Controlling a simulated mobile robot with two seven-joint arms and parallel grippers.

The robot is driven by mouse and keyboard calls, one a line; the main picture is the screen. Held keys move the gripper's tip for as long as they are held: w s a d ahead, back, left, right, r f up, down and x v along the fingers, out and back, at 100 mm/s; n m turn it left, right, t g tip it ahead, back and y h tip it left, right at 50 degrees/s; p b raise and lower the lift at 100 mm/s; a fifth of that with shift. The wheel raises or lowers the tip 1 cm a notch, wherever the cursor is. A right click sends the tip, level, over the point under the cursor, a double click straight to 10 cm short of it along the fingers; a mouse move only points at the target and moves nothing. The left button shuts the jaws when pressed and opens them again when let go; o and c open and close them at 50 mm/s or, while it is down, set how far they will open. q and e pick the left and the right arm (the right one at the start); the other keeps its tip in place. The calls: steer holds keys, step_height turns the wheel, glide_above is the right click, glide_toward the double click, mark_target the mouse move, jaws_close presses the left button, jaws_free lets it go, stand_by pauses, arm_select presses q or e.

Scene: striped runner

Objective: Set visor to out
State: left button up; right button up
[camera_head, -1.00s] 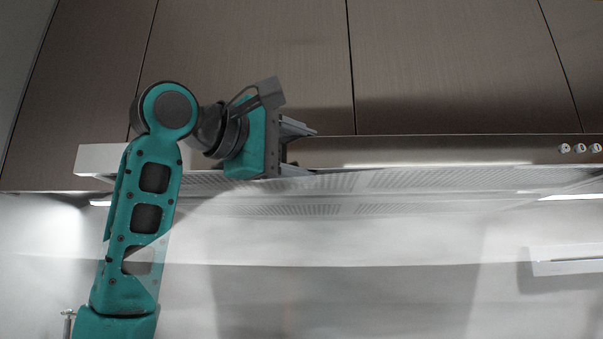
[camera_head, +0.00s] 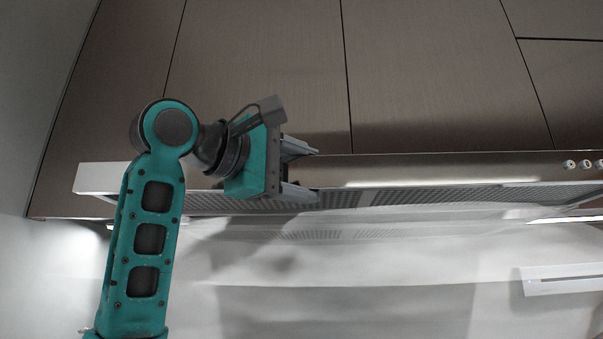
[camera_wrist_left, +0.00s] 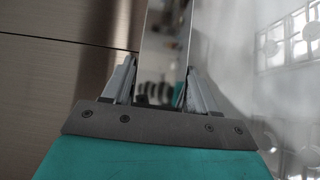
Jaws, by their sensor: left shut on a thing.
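The visor (camera_head: 440,169) is the long metal front strip of the range hood, below the wooden cabinets. My left gripper (camera_head: 310,171) comes in from the left, with one finger above the strip and one below it. In the left wrist view the visor (camera_wrist_left: 166,38) is a shiny upright band between the two fingers of the left gripper (camera_wrist_left: 160,82), which is shut on it. The palm hides the band's near edge. My right gripper is in no view.
Perforated filter panels (camera_head: 420,195) show under the hood. Small round knobs (camera_head: 569,164) sit at the strip's right end. Wooden cabinet doors (camera_head: 430,80) stand above. A white rail (camera_head: 560,280) is on the wall at lower right. Open room lies below the hood.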

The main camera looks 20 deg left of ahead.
arm_select(q)
steer(key=shift+d+f, duration=0.15)
steer(key=shift+f, duration=0.05)
steer(key=o, duration=1.1)
steer(key=shift+s, duration=0.1)
steer(key=o, duration=0.3)
steer(key=shift+s+r, duration=0.15)
steer(key=shift+s, duration=0.05)
steer(key=shift+w, duration=0.1)
steer(key=b+v, duration=0.2)
steer(key=v, duration=1.1)
steer(key=shift+w, duration=0.1)
